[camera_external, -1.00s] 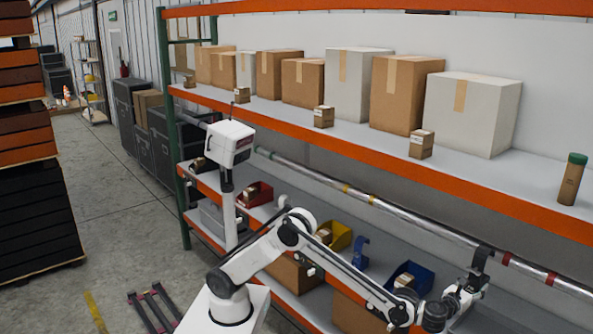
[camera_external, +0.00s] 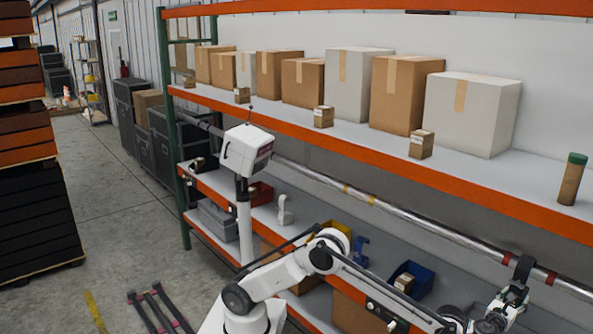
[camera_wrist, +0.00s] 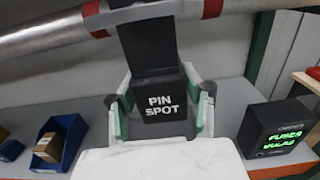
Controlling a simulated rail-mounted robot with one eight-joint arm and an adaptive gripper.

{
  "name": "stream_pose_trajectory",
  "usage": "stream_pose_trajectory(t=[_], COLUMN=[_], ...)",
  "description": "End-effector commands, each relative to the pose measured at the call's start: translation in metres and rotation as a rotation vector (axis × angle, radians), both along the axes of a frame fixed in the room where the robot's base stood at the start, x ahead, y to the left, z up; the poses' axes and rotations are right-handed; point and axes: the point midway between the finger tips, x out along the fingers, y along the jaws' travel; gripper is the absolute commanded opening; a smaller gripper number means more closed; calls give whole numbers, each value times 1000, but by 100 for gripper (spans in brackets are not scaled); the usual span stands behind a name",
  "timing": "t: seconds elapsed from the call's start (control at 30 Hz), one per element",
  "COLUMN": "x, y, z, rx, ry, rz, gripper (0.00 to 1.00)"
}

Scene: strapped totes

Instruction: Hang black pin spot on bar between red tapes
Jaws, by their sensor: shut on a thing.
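The black pin spot (camera_wrist: 165,108), with white lettering on its face, is held between the jaws of my gripper (camera_wrist: 160,110). My gripper (camera_external: 508,302) is shut on its body just below the bar. The pin spot's black hook (camera_external: 523,268) rises upright at the silver bar (camera_external: 440,230). In the wrist view the hook (camera_wrist: 148,50) lines up between the left red tape (camera_wrist: 95,17) and the right red tape (camera_wrist: 212,8). These also show in the external view as left tape (camera_external: 507,258) and right tape (camera_external: 551,278). Whether the hook rests on the bar is unclear.
The upper shelf (camera_external: 380,152), loaded with cartons, runs above the bar. Below stand a blue bin (camera_external: 424,284), a yellow bin (camera_external: 343,231), a blue hook-shaped item (camera_external: 361,250) and a white one (camera_external: 285,211). A black box with green lettering (camera_wrist: 280,128) stands right in the wrist view.

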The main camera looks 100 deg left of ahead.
Motion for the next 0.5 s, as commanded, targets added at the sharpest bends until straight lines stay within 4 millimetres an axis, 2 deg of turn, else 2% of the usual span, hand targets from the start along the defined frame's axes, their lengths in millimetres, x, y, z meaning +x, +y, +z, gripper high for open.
stream_pose_trajectory(t=[0.5], x=[21], y=[27], z=[1], rx=[1], ry=[-1], rz=[0], gripper=[11])
